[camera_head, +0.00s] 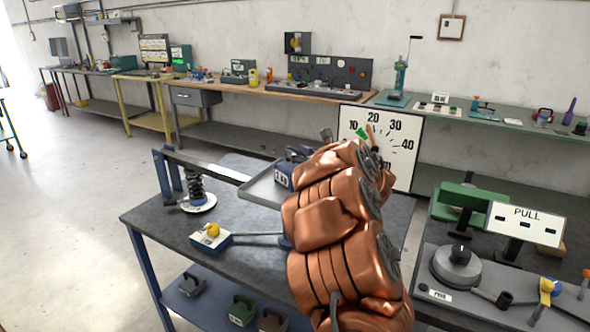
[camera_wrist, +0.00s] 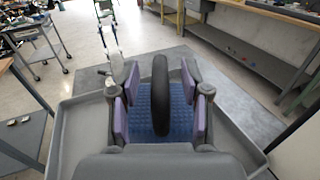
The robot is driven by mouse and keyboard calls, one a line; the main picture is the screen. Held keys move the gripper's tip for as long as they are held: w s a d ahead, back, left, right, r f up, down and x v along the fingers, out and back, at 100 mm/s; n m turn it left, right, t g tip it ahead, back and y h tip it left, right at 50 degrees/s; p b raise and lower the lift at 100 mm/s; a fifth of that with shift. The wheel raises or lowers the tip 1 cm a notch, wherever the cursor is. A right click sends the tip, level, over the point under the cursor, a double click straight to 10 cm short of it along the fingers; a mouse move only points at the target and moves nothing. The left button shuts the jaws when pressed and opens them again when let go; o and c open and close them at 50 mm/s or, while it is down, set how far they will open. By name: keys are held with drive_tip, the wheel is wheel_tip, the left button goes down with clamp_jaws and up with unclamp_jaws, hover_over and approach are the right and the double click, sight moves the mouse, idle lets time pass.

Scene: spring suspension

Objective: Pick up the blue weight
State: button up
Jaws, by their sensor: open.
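The blue weight (camera_head: 283,176) sits on a grey tray (camera_head: 262,193) in the head view, partly hidden by my arm. In the wrist view its blue textured top (camera_wrist: 180,122) lies below my gripper, with a dark upright handle (camera_wrist: 160,95) over it. My gripper (camera_wrist: 160,85) is open, its purple pads on either side of the handle. A gap shows between the handle and each pad. In the head view my copper arm hides much of the gripper.
A block with a yellow knob (camera_head: 212,231) and a spring (camera_head: 195,187) stand on the dark table (camera_head: 160,215). A dial board (camera_head: 405,150) stands behind my arm. Several weights lie on the lower shelf. A PULL sign (camera_head: 525,222) stands on the bench at right.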

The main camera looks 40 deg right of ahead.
drive_tip(key=shift+w+d, duration=0.1)
drive_tip(key=shift+w, duration=0.65)
clamp_jaws()
drive_tip(key=shift+r, duration=0.1)
idle(0.3)
